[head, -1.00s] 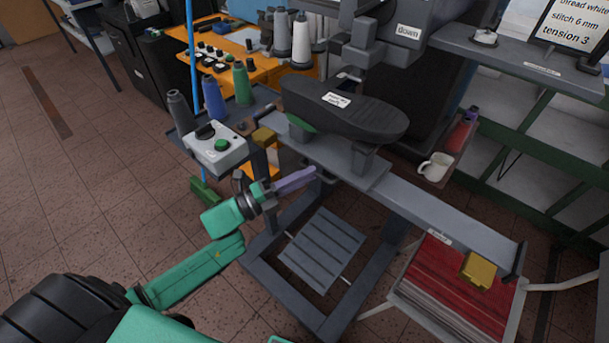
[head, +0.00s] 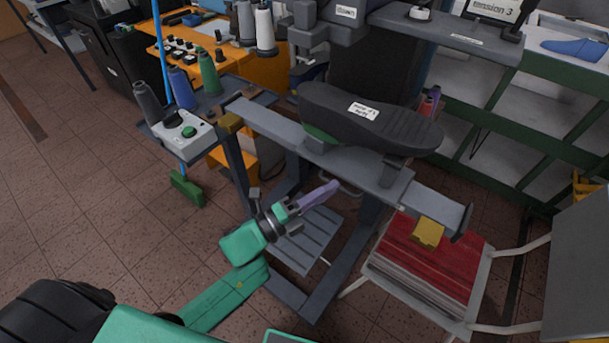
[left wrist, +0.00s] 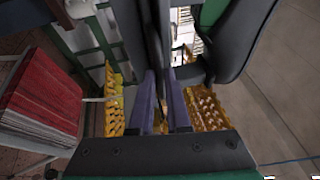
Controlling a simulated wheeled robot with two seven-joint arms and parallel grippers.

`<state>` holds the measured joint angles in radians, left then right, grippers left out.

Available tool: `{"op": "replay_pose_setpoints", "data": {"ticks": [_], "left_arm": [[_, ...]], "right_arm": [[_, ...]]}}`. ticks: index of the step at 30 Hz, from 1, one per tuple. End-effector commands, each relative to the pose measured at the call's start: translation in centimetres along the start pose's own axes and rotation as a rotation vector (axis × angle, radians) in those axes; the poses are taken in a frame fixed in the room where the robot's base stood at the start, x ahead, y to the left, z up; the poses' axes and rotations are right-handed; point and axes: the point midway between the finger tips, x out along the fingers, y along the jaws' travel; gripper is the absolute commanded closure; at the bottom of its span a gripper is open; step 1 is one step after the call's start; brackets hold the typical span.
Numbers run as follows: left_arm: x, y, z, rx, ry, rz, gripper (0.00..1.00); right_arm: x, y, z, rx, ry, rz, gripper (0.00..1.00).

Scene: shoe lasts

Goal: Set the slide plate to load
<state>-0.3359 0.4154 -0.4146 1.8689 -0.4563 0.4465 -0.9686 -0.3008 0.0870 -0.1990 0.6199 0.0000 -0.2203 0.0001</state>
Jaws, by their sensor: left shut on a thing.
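The grey slide plate (head: 355,160) sits on a long grey rail (head: 438,203) and carries a large black shoe sole or last (head: 375,122) with a white label too small to read. The plate is near the rail's right end, with a short stretch of rail showing beyond it. My left gripper (head: 330,188) is below the plate's front edge, its purple fingers reaching under it. In the left wrist view the fingers (left wrist: 162,90) stand close together on a dark narrow part, likely the plate's handle; the contact is mostly hidden. My right gripper is not in view.
A control box (head: 183,135) and thread cones (head: 209,72) are at left.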

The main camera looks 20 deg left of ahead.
Motion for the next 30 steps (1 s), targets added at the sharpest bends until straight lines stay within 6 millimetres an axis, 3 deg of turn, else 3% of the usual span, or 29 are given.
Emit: {"op": "replay_pose_setpoints", "data": {"ticks": [6, 15, 30], "left_arm": [[2.1, 0.2, -5.3, -0.008, 0.000, 0.001, 1.00], [4.0, 0.2, -9.9, -0.004, 0.000, 0.002, 1.00], [4.6, 0.1, -11.3, -0.002, 0.003, 0.003, 1.00]], "right_arm": [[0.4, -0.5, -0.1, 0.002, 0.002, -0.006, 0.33], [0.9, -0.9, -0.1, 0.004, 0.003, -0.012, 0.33], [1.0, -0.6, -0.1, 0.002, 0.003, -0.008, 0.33]]}}
